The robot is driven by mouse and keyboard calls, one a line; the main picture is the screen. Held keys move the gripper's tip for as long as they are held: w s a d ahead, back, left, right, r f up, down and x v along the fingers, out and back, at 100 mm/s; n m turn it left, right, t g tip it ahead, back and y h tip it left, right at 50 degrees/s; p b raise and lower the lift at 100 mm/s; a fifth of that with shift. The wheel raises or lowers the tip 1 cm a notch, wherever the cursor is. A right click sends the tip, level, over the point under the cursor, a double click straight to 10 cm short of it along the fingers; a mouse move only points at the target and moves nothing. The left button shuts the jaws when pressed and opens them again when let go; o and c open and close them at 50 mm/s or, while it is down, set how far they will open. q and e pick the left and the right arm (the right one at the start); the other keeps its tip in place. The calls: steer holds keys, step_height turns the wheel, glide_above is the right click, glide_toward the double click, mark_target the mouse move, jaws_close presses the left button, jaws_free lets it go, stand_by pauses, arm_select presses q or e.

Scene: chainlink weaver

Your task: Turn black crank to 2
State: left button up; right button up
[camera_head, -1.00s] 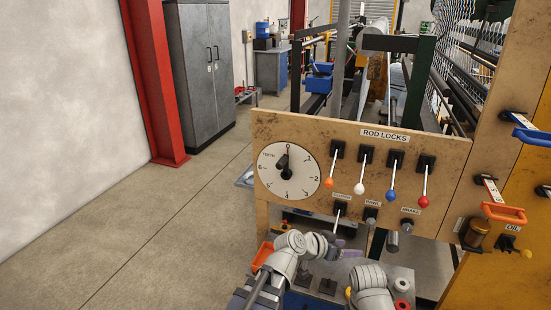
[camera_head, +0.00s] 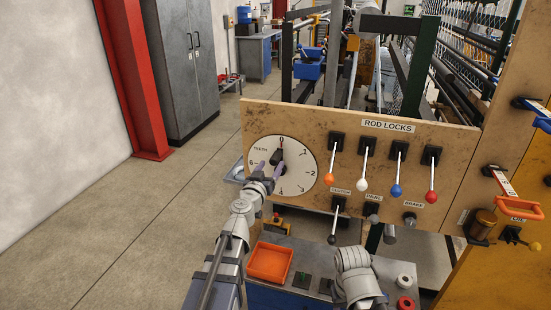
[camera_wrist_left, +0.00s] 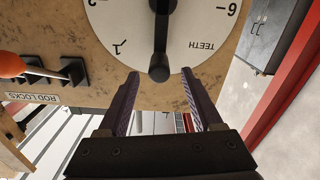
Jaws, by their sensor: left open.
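The black crank (camera_head: 277,157) sits on a round white dial (camera_head: 304,170) marked TEETH, on a worn tan panel. It points up at about 0; the 2 is on the dial's right side. My left gripper (camera_head: 266,168) is open in front of the dial's left part, its purple fingers partly covering the crank and dial. In the left wrist view the crank's knob end (camera_wrist_left: 159,73) lies between the open fingertips, with space on both sides. I cannot tell how far the fingers reach around it. My right gripper is not in view.
Several rod-lock levers with orange (camera_head: 328,179), white, blue and red (camera_head: 431,197) knobs hang right of the dial. A black-knobbed lever (camera_head: 335,222) is below. An orange tray (camera_head: 270,262) lies on the worktop below. The floor at left is clear.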

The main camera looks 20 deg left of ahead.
mark_target(276, 158)
arm_select(q)
steer(key=w, duration=0.6)
steer(key=shift+d, duration=0.15)
steer(key=shift+s, duration=0.1)
jaws_close()
stand_by(1.1)
